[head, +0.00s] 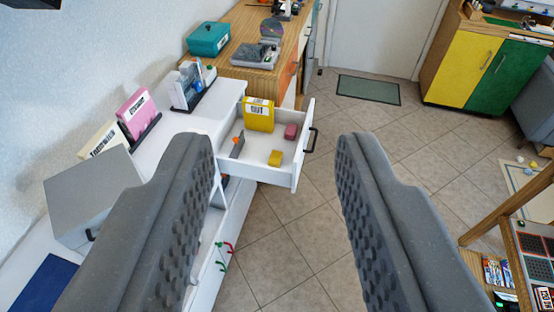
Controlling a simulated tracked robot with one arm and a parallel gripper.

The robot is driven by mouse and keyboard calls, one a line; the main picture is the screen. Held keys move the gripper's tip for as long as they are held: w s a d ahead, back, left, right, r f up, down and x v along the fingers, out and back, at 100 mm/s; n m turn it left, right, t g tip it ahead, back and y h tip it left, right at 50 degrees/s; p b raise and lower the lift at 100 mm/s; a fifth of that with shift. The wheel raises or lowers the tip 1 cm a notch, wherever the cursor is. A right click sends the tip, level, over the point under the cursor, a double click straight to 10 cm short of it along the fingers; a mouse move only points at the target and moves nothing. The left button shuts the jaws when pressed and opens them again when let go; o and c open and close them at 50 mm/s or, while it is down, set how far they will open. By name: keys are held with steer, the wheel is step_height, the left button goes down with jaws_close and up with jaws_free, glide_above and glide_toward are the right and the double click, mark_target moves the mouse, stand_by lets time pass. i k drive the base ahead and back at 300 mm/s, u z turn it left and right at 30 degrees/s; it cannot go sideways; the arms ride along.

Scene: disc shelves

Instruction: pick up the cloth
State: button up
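My gripper (275,150) is open. Its two dark grey ridged fingers stand wide apart, with nothing between them but the view of the floor and an open drawer beyond. I cannot make out a cloth for certain. A flat dark blue piece (45,284) lies on the white surface at the lower left, partly cut off by the picture edge and the left finger. I cannot tell whether it is cloth.
An open white drawer (262,172) holds a yellow box (258,115) and small blocks. A grey box (92,195) stands on the white unit at left. A wooden cabinet with a teal box (208,39) is behind. Tiled floor (285,240) is open at centre.

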mark_target(276, 157)
steer(key=i, duration=1)
steer(key=k, duration=0.55)
steer(key=z, duration=0.2)
steer(key=i, duration=1.15)
steer(key=u, duration=0.3)
